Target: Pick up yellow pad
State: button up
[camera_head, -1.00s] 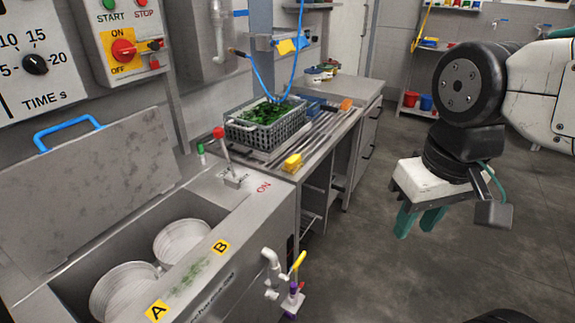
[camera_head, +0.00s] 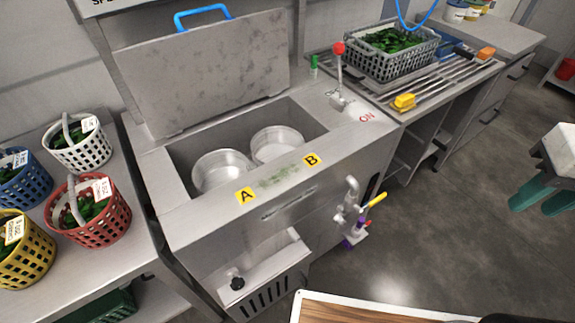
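The yellow pad (camera_head: 404,101) lies at the front left end of the slatted metal drain rack (camera_head: 432,88), close to the red-knobbed lever. An orange pad (camera_head: 486,53) lies farther back on the same rack. My gripper (camera_head: 541,203) is at the right edge, partly cut off. Its two teal fingers point down and stand apart with nothing between them. It hangs over the floor, to the right of the yellow pad and well apart from it.
A grey crate of greens (camera_head: 390,66) stands on the rack behind the yellow pad. The open wash basin (camera_head: 180,160) holds two round drums. A red-knobbed lever (camera_head: 338,48) rises beside the rack. Baskets of greens, one red (camera_head: 118,222), stand at left. Floor (camera_head: 440,220) is clear.

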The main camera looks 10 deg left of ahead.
aim_at(404, 103)
jog(key=k, duration=0.5)
jog(key=z, duration=0.7)
jog(key=i, duration=0.35)
jog(key=z, duration=0.55)
jog(key=i, duration=1.3)
jog(key=u, duration=1)
jog(key=i, duration=0.55)
jog(key=u, duration=0.6)
